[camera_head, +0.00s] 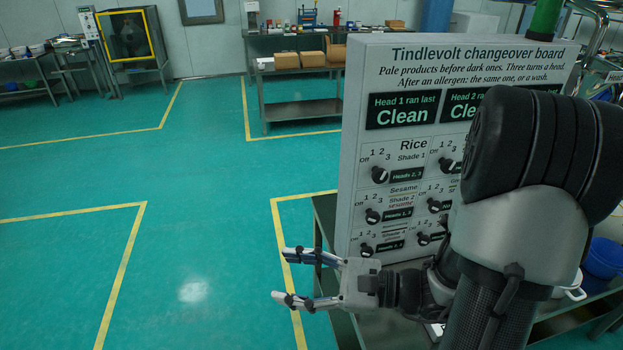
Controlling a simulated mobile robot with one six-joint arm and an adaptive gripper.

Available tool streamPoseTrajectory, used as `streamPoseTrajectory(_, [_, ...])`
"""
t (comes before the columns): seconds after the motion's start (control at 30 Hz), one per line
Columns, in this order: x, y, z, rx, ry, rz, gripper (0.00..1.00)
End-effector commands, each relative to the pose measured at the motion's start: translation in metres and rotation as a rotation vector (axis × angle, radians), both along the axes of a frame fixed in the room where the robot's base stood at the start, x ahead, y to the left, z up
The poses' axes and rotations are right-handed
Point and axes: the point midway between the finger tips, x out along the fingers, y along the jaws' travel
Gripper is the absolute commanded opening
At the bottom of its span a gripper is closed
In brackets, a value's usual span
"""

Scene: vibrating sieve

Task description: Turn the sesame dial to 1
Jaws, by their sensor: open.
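The changeover board (465,52) stands upright right of centre, partly hidden by my arm. The sesame dial (373,215) is a small black knob in the middle row of its left column, under the label "Sesame". Off, 1, 2 and 3 are marked around its left and upper side. Its setting is too small to tell. My gripper (285,276) is open and empty, below and left of the dial, with its fingers pointing left. It is apart from the dial.
The rice dial (379,174) is just above the sesame dial, and another dial (366,250) is just below. More dials stand to the right, partly behind my arm. A table edge (327,222) runs beside the board. The floor to the left is clear.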

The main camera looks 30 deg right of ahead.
Motion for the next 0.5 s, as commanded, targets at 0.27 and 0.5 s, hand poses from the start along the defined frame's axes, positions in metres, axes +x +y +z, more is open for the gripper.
streamPoseTrajectory(0.27, [0.011, -0.187, -0.074, 0.304, 0.005, -0.797, 0.55])
streamPoseTrajectory(0.5, [-0.025, -0.255, -0.120, 0.349, 0.022, -1.120, 0.55])
